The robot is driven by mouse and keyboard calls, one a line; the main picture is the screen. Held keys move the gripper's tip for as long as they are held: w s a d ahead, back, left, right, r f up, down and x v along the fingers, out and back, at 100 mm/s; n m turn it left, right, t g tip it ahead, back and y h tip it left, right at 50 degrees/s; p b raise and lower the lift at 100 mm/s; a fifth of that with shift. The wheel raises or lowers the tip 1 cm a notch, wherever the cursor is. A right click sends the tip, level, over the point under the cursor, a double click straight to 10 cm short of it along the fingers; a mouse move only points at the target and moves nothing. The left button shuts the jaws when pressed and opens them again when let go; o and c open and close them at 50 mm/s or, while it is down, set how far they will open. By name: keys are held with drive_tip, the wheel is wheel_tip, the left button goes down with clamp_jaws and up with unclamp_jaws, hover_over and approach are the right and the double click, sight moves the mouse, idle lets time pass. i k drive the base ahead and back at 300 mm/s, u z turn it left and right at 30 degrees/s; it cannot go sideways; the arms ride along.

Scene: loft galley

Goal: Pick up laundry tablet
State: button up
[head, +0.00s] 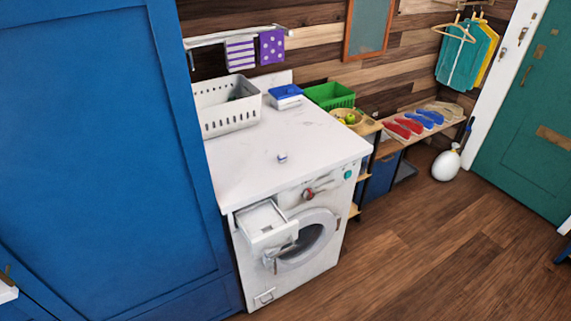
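A small white and blue laundry tablet (282,158) lies alone on the white top of the washing machine (325,143), a little right of the middle. The washing machine's detergent drawer (266,219) is pulled open at the upper left of its front, and its inside looks empty. The round door (306,240) is below it and seems closed. My gripper is not in view.
A tall blue cabinet (95,150) borders the machine's left side. The wooden floor (430,265) at right is clear.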

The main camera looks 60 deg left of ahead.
sight(282, 156)
drive_tip(key=u, duration=0.05)
drive_tip(key=i, duration=2.1)
drive_tip(key=z, duration=1.3)
drive_tip(key=k, duration=0.1)
drive_tip(key=u, duration=3.7)
